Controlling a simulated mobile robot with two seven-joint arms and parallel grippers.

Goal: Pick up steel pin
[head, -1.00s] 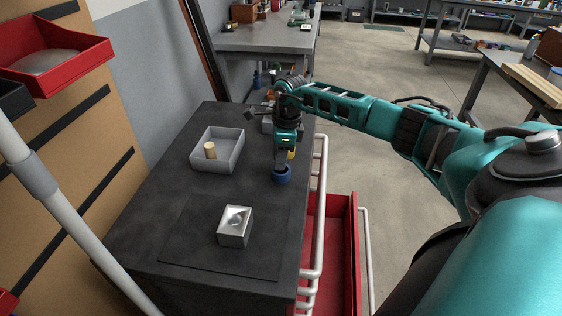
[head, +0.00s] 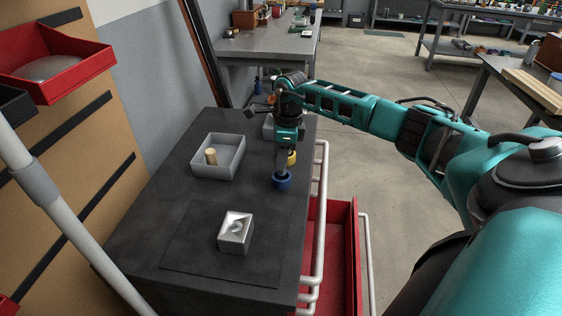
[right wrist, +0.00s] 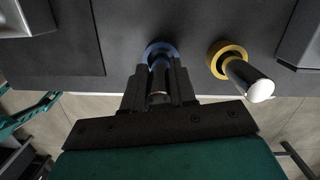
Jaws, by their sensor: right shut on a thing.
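My right gripper (right wrist: 160,90) is shut on a slim pin (right wrist: 159,73) at the blue ring-shaped holder (right wrist: 160,50). The fingers hide most of the pin, and its colour is dim in shadow. I take it to be the steel pin; I cannot tell whether it is still inside the ring. In the head view, the right gripper (head: 284,158) points down over the blue holder (head: 281,181) near the right edge of the dark bench top (head: 180,190). My left gripper is not in view.
A yellow holder (right wrist: 228,55) with a shiny-topped pin (right wrist: 254,84) stands close beside the gripper. A grey tray (head: 232,172) holds a tan peg (head: 211,156). A metal block (head: 236,232) with a round recess sits on a dark mat (head: 190,250). A red drawer (head: 337,245) is open at right.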

